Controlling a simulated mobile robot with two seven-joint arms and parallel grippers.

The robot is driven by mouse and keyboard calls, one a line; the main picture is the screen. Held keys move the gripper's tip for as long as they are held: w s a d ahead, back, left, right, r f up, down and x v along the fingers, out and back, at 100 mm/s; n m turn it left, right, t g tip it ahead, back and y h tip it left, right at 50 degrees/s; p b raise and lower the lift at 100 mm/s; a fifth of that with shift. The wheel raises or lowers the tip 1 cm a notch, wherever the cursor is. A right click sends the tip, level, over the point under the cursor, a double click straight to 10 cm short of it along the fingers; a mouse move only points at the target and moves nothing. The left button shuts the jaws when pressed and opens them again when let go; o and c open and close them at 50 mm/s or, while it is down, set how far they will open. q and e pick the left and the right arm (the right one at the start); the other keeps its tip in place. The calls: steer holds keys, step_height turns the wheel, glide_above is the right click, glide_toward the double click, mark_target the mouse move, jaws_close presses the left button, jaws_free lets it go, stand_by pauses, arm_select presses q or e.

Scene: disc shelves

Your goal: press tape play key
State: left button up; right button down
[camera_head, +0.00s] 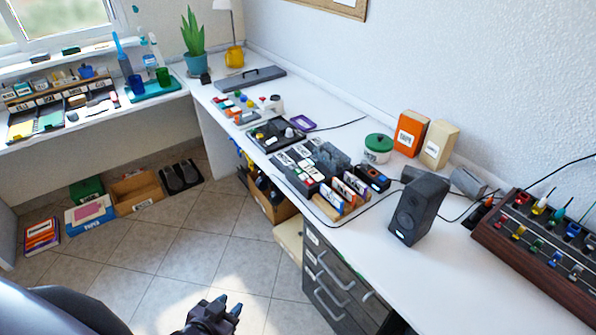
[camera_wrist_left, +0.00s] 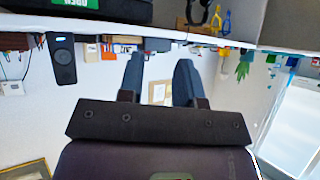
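A small dark device with light labels (camera_head: 373,178) stands on the long white desk, beside the upright cases and left of the black speaker. It may be the tape player; its keys are too small to tell apart. My left gripper (camera_head: 228,306) is low over the tiled floor at the bottom of the head view, in front of the desk and well away from the device. In the left wrist view the gripper (camera_wrist_left: 160,75) has its two blue-grey fingers apart with nothing between them. That view looks upside down. My right gripper is not in view.
The black speaker (camera_head: 418,208) stands near the desk's front edge and also shows in the left wrist view (camera_wrist_left: 61,60). A brown mixer panel (camera_head: 540,250) is at the right. Dark drawers (camera_head: 335,280) are under the desk. The floor ahead of the gripper is clear.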

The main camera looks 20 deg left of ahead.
arm_select(q)
steer(key=shift+s, duration=0.1)
jaws_close()
steer(key=shift+w+r, duration=0.1)
steer(key=shift+w, duration=0.15)
stand_by(0.3)
steer(key=shift+s, duration=0.25)
stand_by(0.5)
